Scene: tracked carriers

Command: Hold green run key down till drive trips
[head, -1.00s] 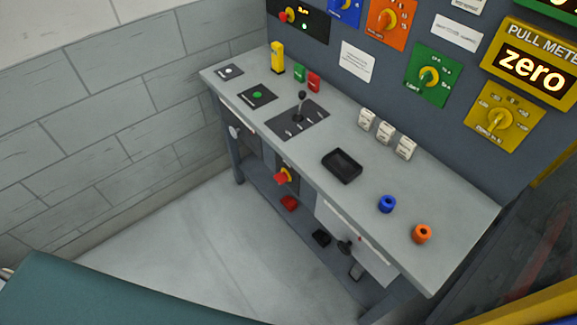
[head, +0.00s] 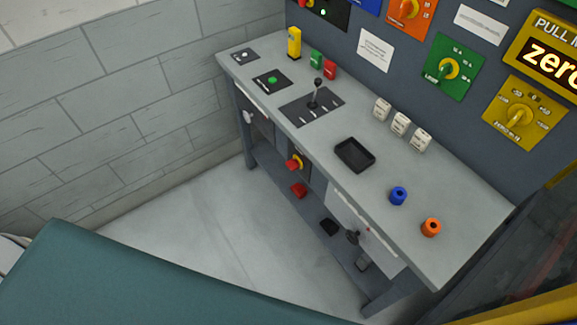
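The green run key (head: 272,80) is a small round green button on a black plate (head: 264,85) near the far left end of the grey bench. Nothing touches it. A separate green block (head: 316,60) stands farther back beside a red block (head: 330,70). The yellow pull meter panel (head: 548,52) at the upper right shows "zero" on its display, cut by the frame edge. Neither of my grippers is in view.
The grey bench (head: 455,235) also bears a lever on a dark plate (head: 312,107), a black tray (head: 355,155), white blocks (head: 400,123), a blue ring (head: 398,196) and an orange ring (head: 431,227). A teal surface (head: 180,280) fills the lower left. Floor (head: 215,235) before the bench is clear.

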